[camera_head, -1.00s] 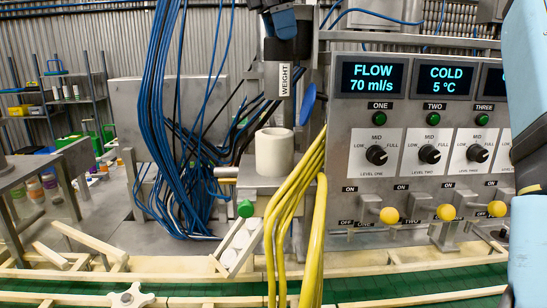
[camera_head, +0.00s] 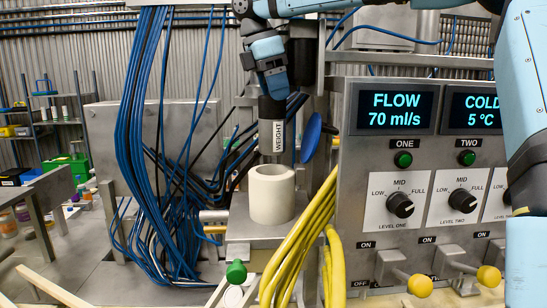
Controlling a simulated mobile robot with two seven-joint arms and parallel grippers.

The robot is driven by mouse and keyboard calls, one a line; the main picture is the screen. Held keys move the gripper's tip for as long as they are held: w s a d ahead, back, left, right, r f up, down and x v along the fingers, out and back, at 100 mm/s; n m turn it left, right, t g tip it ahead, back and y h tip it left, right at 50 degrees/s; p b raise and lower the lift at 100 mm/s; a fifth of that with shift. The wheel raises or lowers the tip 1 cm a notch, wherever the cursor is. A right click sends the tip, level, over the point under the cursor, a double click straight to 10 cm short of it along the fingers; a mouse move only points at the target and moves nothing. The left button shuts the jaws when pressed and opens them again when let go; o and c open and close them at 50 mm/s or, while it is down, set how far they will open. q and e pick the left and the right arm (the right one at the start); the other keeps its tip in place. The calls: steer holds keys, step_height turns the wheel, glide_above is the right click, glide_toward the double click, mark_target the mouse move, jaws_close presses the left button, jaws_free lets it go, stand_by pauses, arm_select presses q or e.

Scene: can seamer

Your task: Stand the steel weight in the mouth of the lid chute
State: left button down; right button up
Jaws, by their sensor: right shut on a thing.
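The steel weight (camera_head: 272,137) is a slim upright cylinder with a "WEIGHT" label. My right gripper (camera_head: 272,108) is shut on its upper part, pointing down. A thick white upright cylinder (camera_head: 272,198), which looks like the lid chute, stands on a steel block below it. The weight's lower end is close over the rim of this cylinder, in line with its mouth. I cannot tell whether it has entered the mouth or hangs just above it. My left gripper is out of view.
Yellow cables (camera_head: 302,235) pass close in front on the right, and blue cables (camera_head: 145,150) hang on the left. A blue disc (camera_head: 311,137) is just right of the weight. The control panel (camera_head: 352,225) stands farther right. A green knob (camera_head: 236,272) is below.

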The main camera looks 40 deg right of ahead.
mark_target(274, 153)
steer(key=f, duration=0.4)
steer(key=f+p, duration=0.1)
steer(key=f, duration=0.4)
steer(key=shift+w+d, duration=0.15)
steer(key=shift+w, duration=0.05)
step_height(274, 153, down, 4)
steer(key=shift+s+r+p, duration=0.1)
steer(key=shift+p, duration=0.65)
steer(key=shift+f, duration=0.45)
steer(key=shift+f+b, duration=0.15)
steer(key=shift+b, duration=0.25)
steer(key=o, duration=1.4)
